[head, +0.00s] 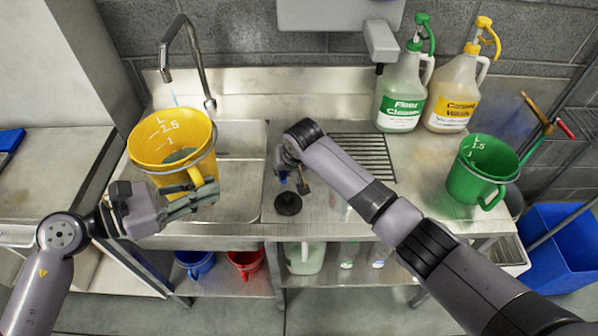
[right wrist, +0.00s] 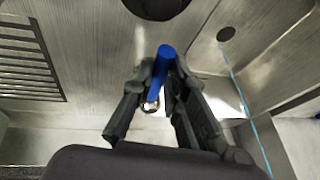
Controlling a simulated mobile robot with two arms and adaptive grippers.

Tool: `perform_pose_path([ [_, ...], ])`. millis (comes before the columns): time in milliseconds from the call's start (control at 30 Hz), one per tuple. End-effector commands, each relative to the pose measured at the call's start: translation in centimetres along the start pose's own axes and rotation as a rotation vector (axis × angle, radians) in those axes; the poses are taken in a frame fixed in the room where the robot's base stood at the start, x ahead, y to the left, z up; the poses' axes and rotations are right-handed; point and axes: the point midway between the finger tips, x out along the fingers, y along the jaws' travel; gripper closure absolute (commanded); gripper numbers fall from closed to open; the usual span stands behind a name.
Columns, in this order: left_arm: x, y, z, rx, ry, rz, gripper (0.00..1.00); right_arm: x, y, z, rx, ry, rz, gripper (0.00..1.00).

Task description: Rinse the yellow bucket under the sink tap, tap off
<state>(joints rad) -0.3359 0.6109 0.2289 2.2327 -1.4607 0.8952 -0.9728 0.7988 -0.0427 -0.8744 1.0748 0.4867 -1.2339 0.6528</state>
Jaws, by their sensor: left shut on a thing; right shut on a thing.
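The yellow bucket (head: 150,145) is held upright over the left sink basin, below the spout of the tap (head: 190,50). A thin pale-blue stream shows between spout and bucket, and greyish-blue water (head: 182,156) lies inside. My left gripper (head: 192,203) is shut on the bucket's front, by its handle; the exact grip is partly hidden. My right gripper (head: 293,180) is over the sink's middle. In the right wrist view its fingers (right wrist: 160,95) are shut on a blue lever (right wrist: 165,62), likely the tap's handle. A pale-blue line (right wrist: 245,105) there looks like the stream.
A green bucket (head: 483,165) and two cleaner bottles, green-labelled (head: 400,95) and yellow-labelled (head: 455,95), stand on the right counter. A dark round hole (head: 288,203) is near my right gripper. Blue (head: 197,262) and red (head: 246,262) buckets sit on the shelf below.

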Motion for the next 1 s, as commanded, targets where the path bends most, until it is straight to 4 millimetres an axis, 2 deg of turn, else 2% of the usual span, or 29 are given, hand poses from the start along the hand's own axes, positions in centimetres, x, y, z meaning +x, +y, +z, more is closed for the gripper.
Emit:
perform_pose_path([
  [33, -0.13, 0.07, 0.75, 0.006, -0.004, 0.002, 1.00, -0.21, -0.67, 0.04, 0.022, 0.000, 0.004, 1.00],
  [300, -0.27, 0.08, 1.42, 0.006, -0.004, 0.002, 1.00, 0.11, -1.49, 0.06, 0.105, 0.020, 0.039, 1.00],
  [833, -0.28, 0.08, 1.49, 0.006, -0.004, 0.002, 1.00, 0.28, -1.60, 0.03, 0.126, 0.028, 0.048, 1.00],
  [867, -0.28, 0.08, 1.49, 0.006, -0.004, 0.002, 1.00, 0.28, -1.60, 0.02, 0.126, 0.028, 0.048, 0.86],
  [1000, -0.28, 0.08, 1.49, 0.006, -0.004, 0.002, 1.00, 0.27, -1.59, 0.03, 0.125, 0.027, 0.048, 0.76],
])
